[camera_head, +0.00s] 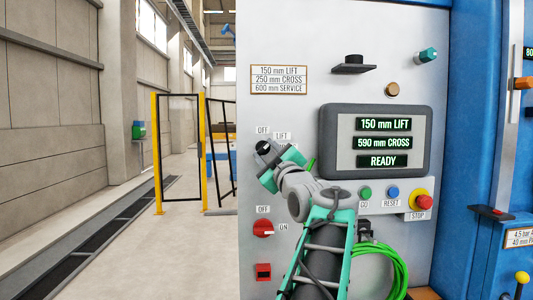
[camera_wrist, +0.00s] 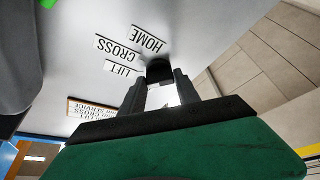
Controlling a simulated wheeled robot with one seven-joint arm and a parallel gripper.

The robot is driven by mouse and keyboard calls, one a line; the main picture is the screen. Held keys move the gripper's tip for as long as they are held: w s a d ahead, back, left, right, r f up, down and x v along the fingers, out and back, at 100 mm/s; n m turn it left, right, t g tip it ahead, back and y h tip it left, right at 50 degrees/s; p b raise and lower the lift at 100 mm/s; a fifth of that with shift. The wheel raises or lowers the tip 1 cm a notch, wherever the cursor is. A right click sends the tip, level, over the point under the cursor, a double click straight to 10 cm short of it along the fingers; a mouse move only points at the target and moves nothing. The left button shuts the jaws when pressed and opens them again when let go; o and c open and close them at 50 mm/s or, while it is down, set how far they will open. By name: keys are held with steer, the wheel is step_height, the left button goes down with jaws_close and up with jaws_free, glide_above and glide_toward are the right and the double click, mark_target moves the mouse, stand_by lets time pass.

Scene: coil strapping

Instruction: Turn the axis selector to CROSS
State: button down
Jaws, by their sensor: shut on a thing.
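The axis selector is a dark knob (camera_wrist: 158,71) on the grey panel (camera_head: 300,105). The labels LIFT (camera_wrist: 121,70), CROSS (camera_wrist: 118,49) and HOME (camera_wrist: 145,38) fan around it in the wrist view, upside down. My gripper (camera_wrist: 158,86) is shut on the knob, one dark finger on each side. In the head view my gripper (camera_head: 267,156) is at the panel's left edge, below the OFF label, and hides most of the knob and labels. I cannot tell which label the knob points to.
The display (camera_head: 382,142) reads 150 mm LIFT, 590 mm CROSS, READY. A plate (camera_head: 278,79) lists 150 LIFT, 250 CROSS, 600 SERVICE. Near my arm are a red rotary switch (camera_head: 263,228), GO (camera_head: 365,193), RESET (camera_head: 393,192), red STOP (camera_head: 420,200) and a green coil (camera_head: 395,265).

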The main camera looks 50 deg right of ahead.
steer(key=shift+f+m+b, duration=0.15)
steer(key=shift+m+b, duration=0.15)
steer(key=shift+b, duration=0.2)
steer(key=m+h+b, duration=0.1)
steer(key=m+b, duration=0.1)
steer(key=shift+w+a+f+b, duration=0.1)
steer(key=shift+f+b, duration=0.1)
steer(key=shift+b, duration=0.1)
steer(key=shift+w+a+r+m+g+h+b, duration=0.1)
steer(key=shift+m+g+h+b, duration=0.6)
steer(key=shift+m, duration=0.95)
steer(key=shift+w+d+m+g+h+b, duration=0.1)
steer(key=shift+m+g+h+b, duration=0.2)
steer(key=shift+m+h+b, duration=0.8)
steer(key=shift+a+r+m+g+h+b, duration=0.1)
steer(key=shift+m+g+h+b, duration=0.35)
steer(key=shift+m+b, duration=1.2)
steer(key=shift+m+g+p, duration=0.25)
steer(key=shift+m+p, duration=0.25)
steer(key=shift+m, duration=0.2)
steer(key=c, duration=0.9)
jaws_free()
